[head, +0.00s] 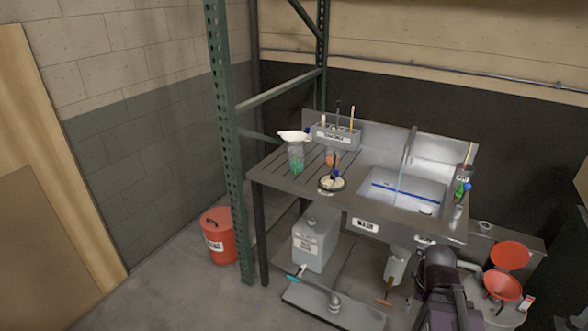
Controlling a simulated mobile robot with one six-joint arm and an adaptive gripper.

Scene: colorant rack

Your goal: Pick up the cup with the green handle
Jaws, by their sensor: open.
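No cup with a green handle can be made out for certain at this size. A clear jar (296,156) with something green in its lower part stands on the left drainboard, with a white funnel-like piece (294,136) on top. A small green item (459,190) is at the right end of the sink counter, beside a blue round piece (467,187). I cannot tell whether either is a cup's handle. My dark arm (440,285) rises at the lower right, in front of the counter. My gripper's fingers cannot be seen.
The metal sink counter (272,172) has a basin (408,192) with a tap. A grey tool holder (336,137) and a small round dish (331,183) stand on it. A green rack post (226,150) rises at its left. Red bucket (219,236) and red funnels (503,286) flank it.

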